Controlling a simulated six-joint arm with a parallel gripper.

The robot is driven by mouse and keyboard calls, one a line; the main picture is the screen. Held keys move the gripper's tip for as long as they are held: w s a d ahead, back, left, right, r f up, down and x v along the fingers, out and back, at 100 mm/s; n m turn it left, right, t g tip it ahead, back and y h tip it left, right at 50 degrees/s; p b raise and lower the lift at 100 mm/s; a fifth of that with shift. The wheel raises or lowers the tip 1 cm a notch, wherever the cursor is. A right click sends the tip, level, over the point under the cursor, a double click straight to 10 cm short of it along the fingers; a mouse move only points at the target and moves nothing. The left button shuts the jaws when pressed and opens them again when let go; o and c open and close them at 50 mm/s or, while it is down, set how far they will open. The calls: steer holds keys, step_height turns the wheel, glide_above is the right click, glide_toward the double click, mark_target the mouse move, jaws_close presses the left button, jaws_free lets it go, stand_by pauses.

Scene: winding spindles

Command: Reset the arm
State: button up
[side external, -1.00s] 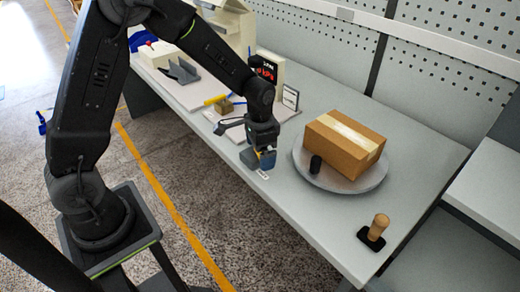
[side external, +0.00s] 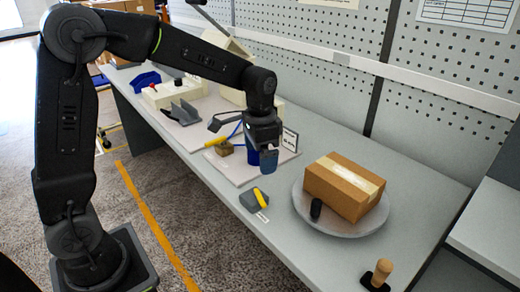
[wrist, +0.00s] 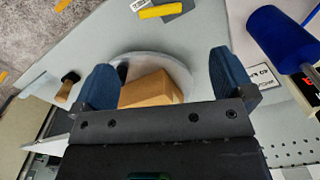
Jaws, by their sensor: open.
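My gripper (side external: 267,165) hangs above the table between the blue cylinder and the round plate. It is open. In the wrist view my gripper (wrist: 165,78) shows its two blue fingers spread wide, with nothing held between them. The grey and yellow item (side external: 254,200) lies on the table near the front edge, below and apart from my gripper. It also shows at the top of the wrist view (wrist: 162,9). The blue cylinder (side external: 252,152) stands partly hidden behind my gripper; the wrist view shows it at the upper right (wrist: 278,38).
A cardboard box (side external: 345,185) and a small black cylinder (side external: 316,209) stand on the round plate (side external: 340,229). A wooden-handled stamp (side external: 382,270) is near the front right. A grey bracket (side external: 182,112) stands farther left. The pegboard wall (side external: 450,70) bounds the back.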

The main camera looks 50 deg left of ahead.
steer(key=shift+r, duration=0.5)
steer(key=s+r+n+t, duration=0.2)
steer(key=s+r, duration=0.1)
steer(key=s, duration=0.7)
steer(key=s+d+r+n+t, duration=0.1)
steer(key=s+r+t, duration=0.2)
steer(key=s, duration=0.7)
steer(key=shift+d+r+n+t, duration=0.25)
steer(key=shift+n+t, duration=0.05)
steer(key=shift+n, duration=0.1)
